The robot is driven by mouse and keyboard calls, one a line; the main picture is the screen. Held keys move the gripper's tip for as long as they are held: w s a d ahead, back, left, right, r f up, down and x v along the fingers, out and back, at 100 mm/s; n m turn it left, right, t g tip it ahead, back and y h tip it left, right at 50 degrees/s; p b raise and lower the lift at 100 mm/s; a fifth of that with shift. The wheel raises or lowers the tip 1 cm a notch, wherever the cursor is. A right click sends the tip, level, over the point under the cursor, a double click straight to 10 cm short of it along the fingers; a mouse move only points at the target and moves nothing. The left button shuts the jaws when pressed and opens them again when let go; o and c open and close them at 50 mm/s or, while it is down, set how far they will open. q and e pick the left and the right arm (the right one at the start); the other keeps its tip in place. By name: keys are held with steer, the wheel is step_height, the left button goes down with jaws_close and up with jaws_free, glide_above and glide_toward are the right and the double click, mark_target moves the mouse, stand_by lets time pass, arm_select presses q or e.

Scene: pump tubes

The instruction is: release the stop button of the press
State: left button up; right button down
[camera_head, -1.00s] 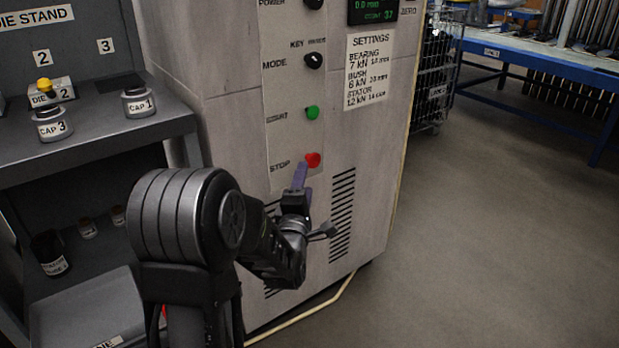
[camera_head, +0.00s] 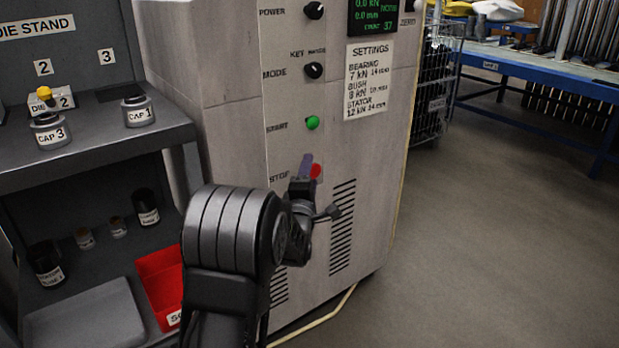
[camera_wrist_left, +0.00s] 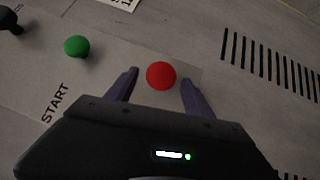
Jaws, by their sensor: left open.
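The red stop button (camera_head: 315,171) sits on the light control strip of the press (camera_head: 235,70), right of the word STOP. My left gripper (camera_head: 306,168) is in front of it and hides part of it in the head view. In the left wrist view the red button (camera_wrist_left: 161,75) lies between the two open purple fingers of the gripper (camera_wrist_left: 162,88), with a gap on each side. I cannot tell how deep the fingers reach around it. The green start button (camera_head: 312,123) is above it, and it also shows in the left wrist view (camera_wrist_left: 77,46). My right gripper is out of view.
Two mode and power knobs (camera_head: 314,71) and a lit display (camera_head: 372,14) are higher on the press. A vent grille (camera_head: 343,225) is below right. The die stand (camera_head: 90,148) with caps and a red bin (camera_head: 160,285) stands at left. The floor at right (camera_head: 490,240) is clear.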

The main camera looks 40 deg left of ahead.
arm_select(q)
steer(key=shift+c, duration=0.3)
jaws_close()
stand_by(0.4)
stand_by(0.3)
